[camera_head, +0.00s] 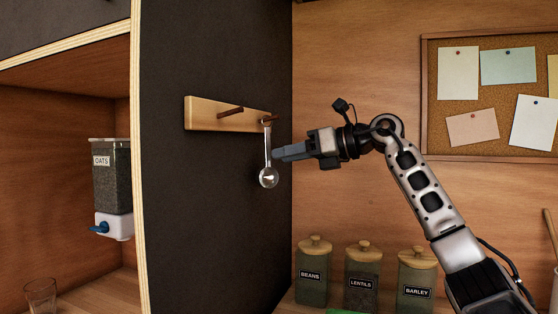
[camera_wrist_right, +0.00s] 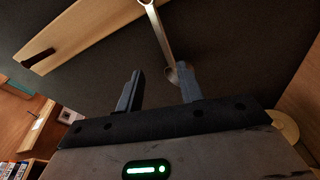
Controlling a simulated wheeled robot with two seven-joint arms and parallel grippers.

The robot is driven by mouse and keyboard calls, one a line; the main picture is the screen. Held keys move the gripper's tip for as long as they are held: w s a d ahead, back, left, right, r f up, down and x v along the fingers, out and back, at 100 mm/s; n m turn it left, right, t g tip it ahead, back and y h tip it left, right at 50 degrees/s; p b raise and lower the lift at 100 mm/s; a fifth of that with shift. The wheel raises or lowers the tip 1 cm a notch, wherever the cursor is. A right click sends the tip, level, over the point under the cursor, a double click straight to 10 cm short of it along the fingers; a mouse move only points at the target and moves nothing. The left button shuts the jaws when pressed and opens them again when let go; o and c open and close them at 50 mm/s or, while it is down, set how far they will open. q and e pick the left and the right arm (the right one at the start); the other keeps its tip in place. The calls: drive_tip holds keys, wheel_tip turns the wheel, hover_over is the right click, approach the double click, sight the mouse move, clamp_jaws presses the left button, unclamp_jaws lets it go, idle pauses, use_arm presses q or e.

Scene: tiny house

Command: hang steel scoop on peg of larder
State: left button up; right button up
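The steel scoop (camera_head: 267,150) hangs upright against the dark panel, its handle's top end at the right-hand peg (camera_head: 269,119) of the wooden peg rail (camera_head: 200,114) and its bowl at the bottom. My right gripper (camera_head: 277,154) is just right of the scoop, pointing left. In the right wrist view, the fingers of my right gripper (camera_wrist_right: 160,88) are apart with nothing clamped between them. The scoop (camera_wrist_right: 160,38) lies beyond them, its lower end partly hidden by the right-hand finger. My left gripper is not in view.
The left-hand peg (camera_head: 230,111) is bare. An oats dispenser (camera_head: 112,180) and a glass (camera_head: 41,296) are in the open compartment at left. Lidded jars of beans (camera_head: 313,275), lentils (camera_head: 362,278) and barley (camera_head: 416,282) stand below my right arm. A corkboard (camera_head: 470,98) is on the back wall.

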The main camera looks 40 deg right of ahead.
drive_tip(key=b+v, duration=0.1)
drive_tip(key=v, duration=1.2)
drive_tip(key=shift+a, duration=0.1)
